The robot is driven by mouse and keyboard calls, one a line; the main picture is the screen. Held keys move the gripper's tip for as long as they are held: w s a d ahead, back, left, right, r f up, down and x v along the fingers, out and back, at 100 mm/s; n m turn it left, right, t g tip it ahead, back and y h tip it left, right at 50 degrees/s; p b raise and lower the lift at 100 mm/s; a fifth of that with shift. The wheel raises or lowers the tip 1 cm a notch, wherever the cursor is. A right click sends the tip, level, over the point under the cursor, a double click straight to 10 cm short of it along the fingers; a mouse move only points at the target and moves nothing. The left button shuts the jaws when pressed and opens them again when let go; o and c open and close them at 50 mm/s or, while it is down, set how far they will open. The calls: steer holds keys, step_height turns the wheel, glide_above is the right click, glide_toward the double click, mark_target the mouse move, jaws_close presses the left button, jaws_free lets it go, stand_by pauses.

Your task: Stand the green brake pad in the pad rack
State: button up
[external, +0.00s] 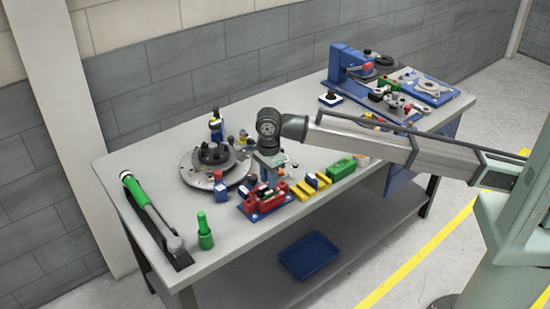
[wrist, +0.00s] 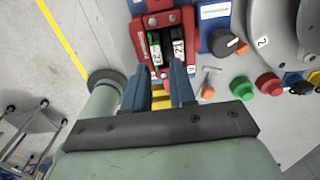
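The red caliper holder (external: 275,203) stands near the table's front edge. In the wrist view, two dark pads with white labels sit side by side in it. The left one shows green and looks like the green brake pad (wrist: 156,49); the right one is a black pad (wrist: 178,52). A yellow slotted block (external: 304,193), perhaps the pad rack, stands right of the holder with blue in it. Yellow (wrist: 162,102) also shows between my fingers. My gripper (wrist: 161,72) is open, blue fingers apart, nothing visible held, with its tips near the holder's near side.
A green box (external: 341,169) stands right of the yellow block. A round brake disc assembly (external: 210,163) lies behind and left of the holder. A green bottle-like item (external: 205,236) and a green-handled tool (external: 140,200) are at the left. Bare tabletop shows behind my arm.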

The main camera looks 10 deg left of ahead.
mark_target(269, 192)
steer(key=shift+s+f, duration=0.25)
steer(key=shift+f, duration=1.8)
jaws_close()
steer(key=shift+r, duration=0.2)
steer(key=shift+r, duration=0.85)
steer(key=shift+r, duration=0.15)
